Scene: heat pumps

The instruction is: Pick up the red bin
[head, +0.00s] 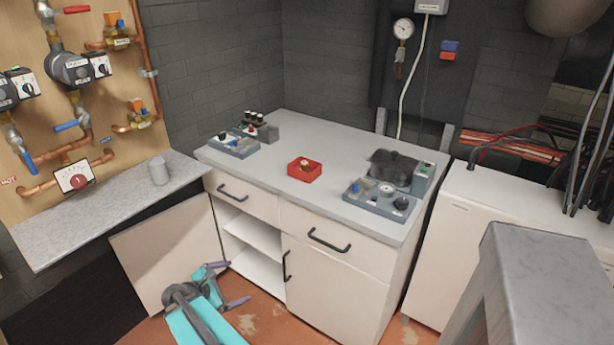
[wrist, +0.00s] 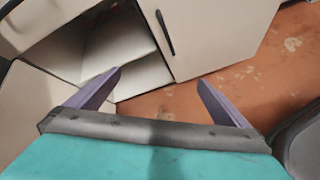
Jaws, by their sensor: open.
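The red bin (head: 304,170) is a small open box on the middle of the grey countertop (head: 270,195). Something small and brownish lies in it. My gripper (head: 243,283) is open and empty, low in front of the cabinet and well below the bin. In the wrist view my gripper (wrist: 160,92) has its two purple fingers spread apart, facing the cabinet's lower part and the floor. The bin is not in the wrist view.
A control box (head: 234,143) stands left of the bin, and another (head: 382,199) stands right of it. The left cabinet door (head: 165,250) hangs open, showing white shelves (head: 250,232). A grey block (head: 540,280) fills the lower right. Countertop around the bin is clear.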

